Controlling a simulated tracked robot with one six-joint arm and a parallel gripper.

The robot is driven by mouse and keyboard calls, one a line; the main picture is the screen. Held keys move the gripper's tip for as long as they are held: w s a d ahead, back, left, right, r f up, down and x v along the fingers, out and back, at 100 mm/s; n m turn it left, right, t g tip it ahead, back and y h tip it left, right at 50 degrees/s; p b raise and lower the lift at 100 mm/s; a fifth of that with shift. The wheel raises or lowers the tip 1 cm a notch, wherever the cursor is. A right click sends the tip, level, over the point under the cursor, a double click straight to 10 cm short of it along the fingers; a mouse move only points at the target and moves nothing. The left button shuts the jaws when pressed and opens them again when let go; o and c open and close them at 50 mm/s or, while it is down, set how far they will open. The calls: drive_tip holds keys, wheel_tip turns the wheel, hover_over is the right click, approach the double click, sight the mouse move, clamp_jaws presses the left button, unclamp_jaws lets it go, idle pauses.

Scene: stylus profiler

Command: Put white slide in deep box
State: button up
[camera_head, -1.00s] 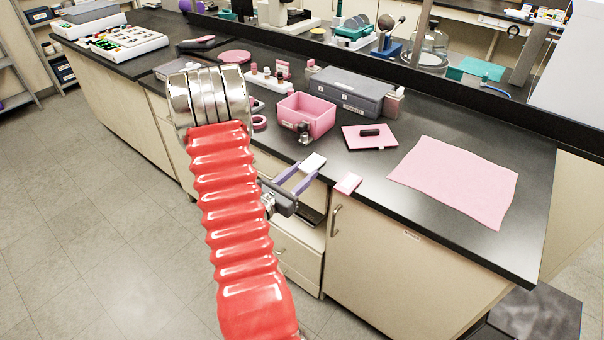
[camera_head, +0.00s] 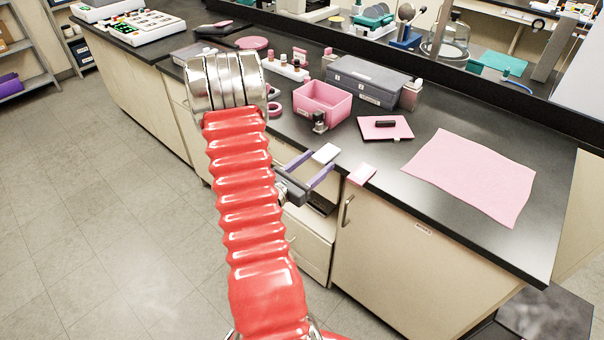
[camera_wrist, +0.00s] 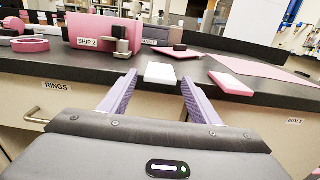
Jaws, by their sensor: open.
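The white slide (camera_head: 325,153) lies flat at the front edge of the black bench. In the wrist view the white slide (camera_wrist: 160,73) sits centred, just beyond the gap between the fingertips. My gripper (camera_head: 322,161) is open and empty, with its purple fingers at the bench edge. In the wrist view my gripper (camera_wrist: 160,76) points at the slide, one finger to each side; I cannot tell whether they touch it.
A pink slide-shaped block (camera_head: 362,175) lies right of the white slide. A small dark metal piece (camera_head: 319,123) stands before the pink box. A pink pad with a black item (camera_head: 386,128), a pink sheet (camera_head: 470,176) and a grey case (camera_head: 368,80) lie around. Drawers are below.

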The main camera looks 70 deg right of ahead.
drive_tip(key=v, duration=1.3)
drive_tip(key=shift+a, duration=0.25)
drive_tip(key=shift+r, duration=0.1)
idle(0.5)
drive_tip(key=w+a+r+m+t+y, duration=0.4)
drive_tip(key=a+r+y, duration=0.1)
drive_tip(key=a, duration=0.9)
drive_tip(key=w+a+r+m+t+y, duration=0.4)
drive_tip(key=a+r+m+y, duration=0.1)
drive_tip(key=a, duration=0.9)
drive_tip(key=w+a+r+m+t+y, duration=0.4)
drive_tip(key=a+r+y, duration=0.2)
drive_tip(key=a, duration=0.8)
wheel_tip(320, 180, up, 2)
drive_tip(key=shift+w+r+t+y, duration=0.1)
drive_tip(key=shift+w+t+y, duration=0.1)
drive_tip(key=shift+t+y, duration=0.1)
drive_tip(key=shift+d, duration=0.1)
